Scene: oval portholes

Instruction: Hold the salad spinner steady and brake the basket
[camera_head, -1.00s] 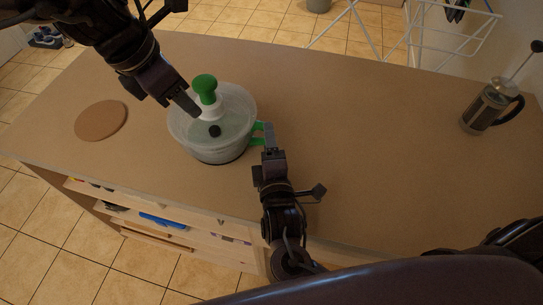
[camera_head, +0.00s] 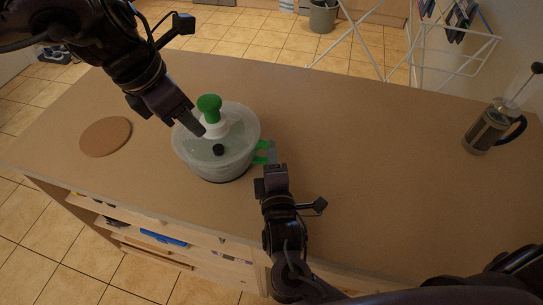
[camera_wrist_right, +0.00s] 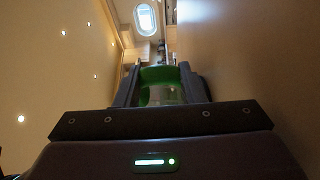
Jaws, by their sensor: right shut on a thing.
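The salad spinner (camera_head: 215,167) stands on the counter, a clear bowl and lid with a green knob (camera_head: 209,107) on a white stem. A black button (camera_head: 218,150) sits on the lid in front of the knob. My left gripper (camera_head: 194,124) is over the left part of the lid, fingertips close to the stem and apart from the button; I cannot tell whether it touches the lid. Its finger gap is hidden. My right gripper (camera_head: 273,158) is shut on the spinner's green handle (camera_head: 262,152); the handle also shows between its fingers in the right wrist view (camera_wrist_right: 162,76).
A round brown board (camera_head: 105,136) lies left of the spinner. A French press (camera_head: 491,126) stands at the far right of the counter. The counter between spinner and press is clear. A drying rack (camera_head: 385,62) and a grey bin (camera_head: 323,17) stand behind it.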

